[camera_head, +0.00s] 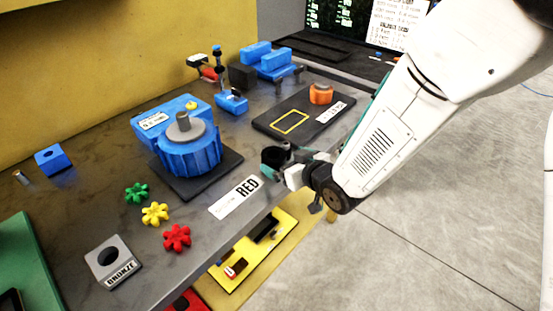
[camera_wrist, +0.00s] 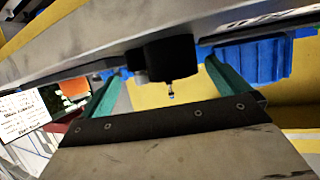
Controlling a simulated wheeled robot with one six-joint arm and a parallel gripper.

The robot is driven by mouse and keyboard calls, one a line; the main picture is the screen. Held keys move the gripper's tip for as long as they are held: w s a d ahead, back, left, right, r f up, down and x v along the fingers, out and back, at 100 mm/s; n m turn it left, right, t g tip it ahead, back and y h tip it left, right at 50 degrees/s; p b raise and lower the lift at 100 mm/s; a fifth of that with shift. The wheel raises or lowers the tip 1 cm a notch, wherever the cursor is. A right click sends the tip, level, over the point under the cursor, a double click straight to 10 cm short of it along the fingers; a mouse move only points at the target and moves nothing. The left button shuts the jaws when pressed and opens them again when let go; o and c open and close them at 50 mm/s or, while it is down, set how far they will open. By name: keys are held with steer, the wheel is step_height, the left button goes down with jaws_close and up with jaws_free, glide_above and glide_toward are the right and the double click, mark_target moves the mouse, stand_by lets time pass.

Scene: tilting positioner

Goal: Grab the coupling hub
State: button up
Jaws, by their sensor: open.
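A dark round part that looks like the coupling hub (camera_head: 271,157) is at the table's front edge, to the right of the blue motor. In the wrist view the dark hub (camera_wrist: 168,58) shows between the two teal fingers, with a small screw-like tip pointing out of it. My gripper (camera_head: 281,161) is at the hub with its jaws open; it also shows in the wrist view (camera_wrist: 163,72). Gaps show between the hub and both fingers in the wrist view. The hub's far side is hidden.
A ribbed blue motor (camera_head: 188,158) with a grey shaft stands left of my gripper. Green, yellow and red star-shaped pieces (camera_head: 155,213) lie nearer the front. An orange part (camera_head: 321,93) sits on a dark mat (camera_head: 275,124) behind. A yellow tray (camera_head: 262,262) is below the table edge.

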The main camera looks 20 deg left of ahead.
mark_target(282, 157)
steer(key=x, duration=0.4)
steer(key=shift+w+a, duration=0.25)
steer(key=shift+a, duration=0.05)
steer(key=shift+r, duration=0.1)
steer(key=c, duration=1.2)
steer(key=shift+c, duration=0.2)
